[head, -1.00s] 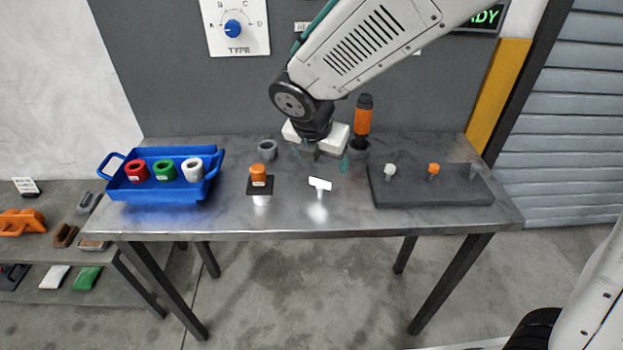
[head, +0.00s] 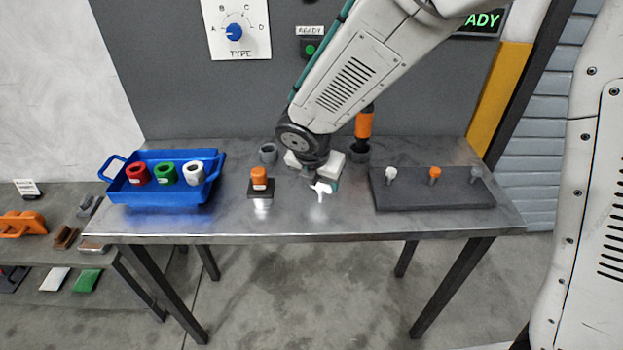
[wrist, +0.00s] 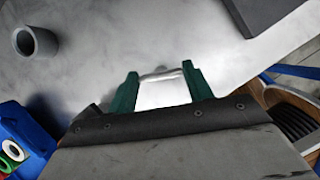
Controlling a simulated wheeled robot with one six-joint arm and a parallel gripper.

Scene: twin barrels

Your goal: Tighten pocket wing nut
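A small white T-shaped piece (head: 321,189), apparently the wing nut, stands near the middle of the table. My gripper (head: 325,183) points down right at it and hides part of it in the head view. In the wrist view my gripper's green fingers (wrist: 161,90) stand apart, with a bright white shape (wrist: 160,93) filling the gap between them. I cannot tell whether the fingers press on it or are just around it. An orange-capped piece on a dark square base (head: 259,180) stands to the left.
A blue tray (head: 111,190) with red, green and white rings is at the left. A grey ring (head: 268,153) and an orange-handled tool (head: 364,124) are behind. A dark block (head: 400,197) with several pegs is at the right. The table's front is clear.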

